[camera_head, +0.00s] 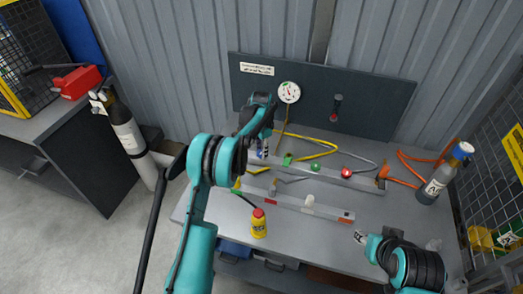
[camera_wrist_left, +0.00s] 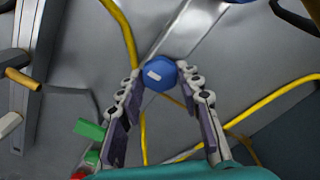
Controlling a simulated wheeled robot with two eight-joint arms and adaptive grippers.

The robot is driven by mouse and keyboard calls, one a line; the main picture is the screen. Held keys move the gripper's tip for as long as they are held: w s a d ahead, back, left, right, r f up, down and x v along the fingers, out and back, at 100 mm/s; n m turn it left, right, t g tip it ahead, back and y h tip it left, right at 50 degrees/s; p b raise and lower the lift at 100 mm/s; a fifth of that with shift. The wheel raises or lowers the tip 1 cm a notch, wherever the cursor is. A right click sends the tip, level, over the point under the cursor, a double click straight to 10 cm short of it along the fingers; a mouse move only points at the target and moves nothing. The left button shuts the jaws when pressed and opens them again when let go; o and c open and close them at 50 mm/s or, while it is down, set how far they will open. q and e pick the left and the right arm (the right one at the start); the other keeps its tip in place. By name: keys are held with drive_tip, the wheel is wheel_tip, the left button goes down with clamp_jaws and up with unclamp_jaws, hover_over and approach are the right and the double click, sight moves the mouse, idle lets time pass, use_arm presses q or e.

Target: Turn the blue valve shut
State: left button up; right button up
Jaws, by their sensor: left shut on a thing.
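The blue valve (camera_wrist_left: 160,74) has a round blue knob with a white mark, in the upper middle of the left wrist view. My left gripper (camera_wrist_left: 160,82) is shut on this knob, one fingertip on each side. In the head view my left gripper (camera_head: 262,140) reaches down to the left end of the valve row on the bench, and the arm and fingers largely hide the blue knob there. My right arm is at the lower right of the head view; its gripper (camera_head: 361,238) is small, and its fingers are unclear.
A green knob (camera_head: 315,166) and a red knob (camera_head: 347,172) are on the row to the right. A gauge (camera_head: 289,92) is on the back panel. A yellow bottle (camera_head: 259,224) stands near the bench front. A grey cylinder (camera_head: 436,184) stands at the right. Yellow hoses lie around the valves.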

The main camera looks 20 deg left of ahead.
use_arm(q)
drive_tip(key=shift+m, duration=0.3)
idle(0.4)
drive_tip(key=o, duration=1.2)
drive_tip(key=shift+c, duration=0.2)
drive_tip(key=shift+r, duration=0.1)
wheel_tip(320, 180, up, 12)
